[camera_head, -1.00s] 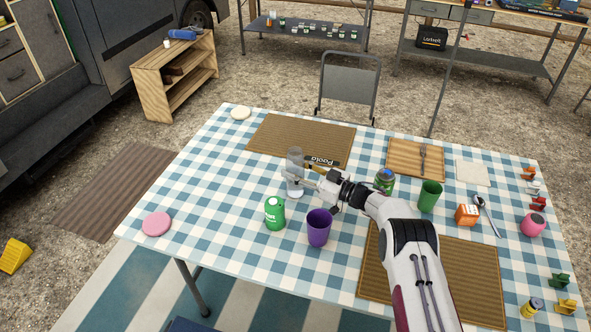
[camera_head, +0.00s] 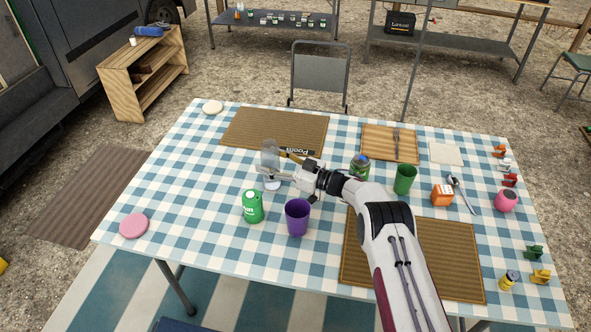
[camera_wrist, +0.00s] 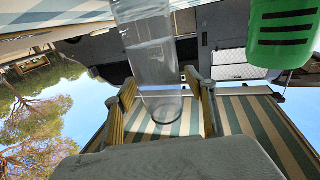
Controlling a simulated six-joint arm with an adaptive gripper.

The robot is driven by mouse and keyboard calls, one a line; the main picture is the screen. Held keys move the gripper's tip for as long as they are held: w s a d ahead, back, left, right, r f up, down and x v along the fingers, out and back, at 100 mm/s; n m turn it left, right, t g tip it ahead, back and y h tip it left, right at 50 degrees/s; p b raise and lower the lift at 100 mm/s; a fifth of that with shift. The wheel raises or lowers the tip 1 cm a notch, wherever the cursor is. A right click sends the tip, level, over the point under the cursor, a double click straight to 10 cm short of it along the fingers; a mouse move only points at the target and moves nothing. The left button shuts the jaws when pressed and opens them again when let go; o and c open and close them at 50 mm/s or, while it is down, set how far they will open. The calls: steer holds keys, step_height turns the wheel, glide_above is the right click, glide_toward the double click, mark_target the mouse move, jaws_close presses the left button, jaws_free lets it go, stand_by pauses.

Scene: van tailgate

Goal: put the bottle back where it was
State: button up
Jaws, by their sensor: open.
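In the wrist view, the see-through bottle (camera_wrist: 152,50) shows between the two fingers of my gripper (camera_wrist: 164,92), which are open. Whether either finger touches it is unclear. One finger partly covers its lower part in the head view.
A green can (camera_head: 253,207) and a purple cup (camera_head: 297,217) stand close in front of my gripper. A jar (camera_head: 360,167) and a green cup (camera_head: 405,179) stand right, beyond my arm. The woven mat (camera_head: 265,128) lies behind. The table's left side is mostly clear, with a pink disc (camera_head: 134,226).

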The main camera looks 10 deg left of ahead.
steer(key=v, duration=1.2)
stand_by(0.9)
